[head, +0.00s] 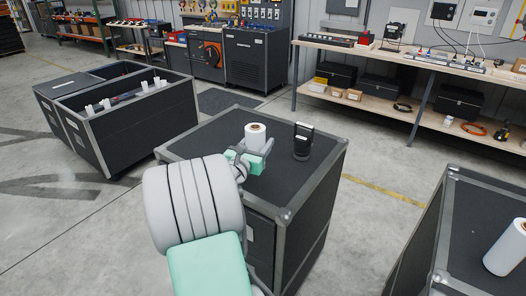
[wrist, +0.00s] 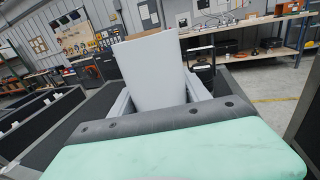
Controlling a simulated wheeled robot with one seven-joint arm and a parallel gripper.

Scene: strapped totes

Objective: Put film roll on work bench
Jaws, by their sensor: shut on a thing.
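The white film roll (head: 256,136) stands upright between the fingers of my gripper (head: 250,158), over the top of the middle black case. The gripper is shut on it. In the wrist view the roll (wrist: 152,72) rises pale and tall between the two grey fingers (wrist: 155,95). I cannot tell whether its base touches the case top. A long wooden-topped work bench (head: 400,60) stands along the back wall at the right, and it also shows in the wrist view (wrist: 245,24).
The middle black case (head: 195,148) carries a black hand tool (head: 303,141) right of the roll. Another white roll (head: 506,247) stands on the right case (head: 465,215). An open divided crate (head: 110,145) is at left. Grey floor lies between the cases and bench.

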